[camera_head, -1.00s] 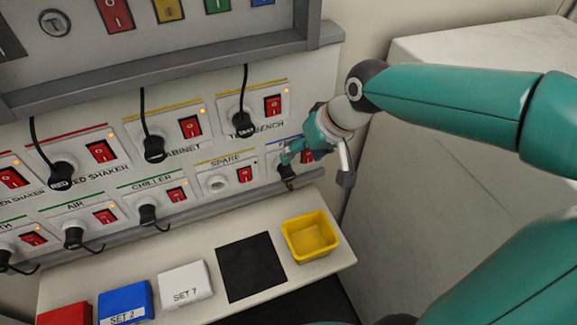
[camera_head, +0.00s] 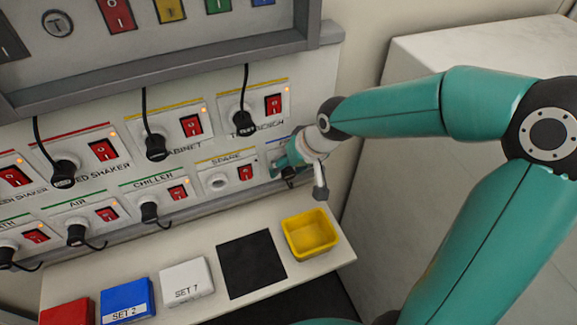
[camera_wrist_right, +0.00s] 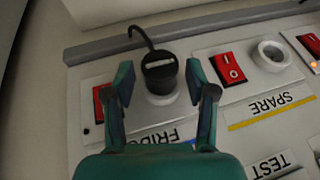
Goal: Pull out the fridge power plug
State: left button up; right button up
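The black fridge plug (camera_wrist_right: 160,75) sits in its round white socket above the "FRIDGE" label (camera_wrist_right: 165,135), which is upside down and partly hidden in the right wrist view. Its cord curves off toward the panel edge. My right gripper (camera_wrist_right: 160,67) is open, with one teal finger on each side of the plug. A small gap shows on both sides. In the head view my right gripper (camera_head: 283,170) is at the panel's right end and hides most of the fridge socket and its switch. The red fridge switch (camera_wrist_right: 99,104) is partly behind a finger. My left gripper is not in view.
The empty spare socket (camera_head: 217,182) and its red switch (camera_head: 245,173) are beside the fridge outlet. The test bench plug (camera_head: 242,121) is above. Below, a shelf holds a yellow bin (camera_head: 310,235), a black mat (camera_head: 252,264) and labelled blocks (camera_head: 186,283).

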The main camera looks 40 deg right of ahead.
grip_shut()
jog(key=shift+s, duration=0.2)
jog(key=shift+s+a+b, duration=0.15)
jog(key=shift+s+b, duration=0.15)
jog(key=shift+s, duration=0.15)
jog(key=shift+s+a, duration=0.1)
jog(key=shift+s, duration=0.3)
jog(key=shift+s+a+b, duration=0.1)
jog(key=shift+s+b, duration=0.2)
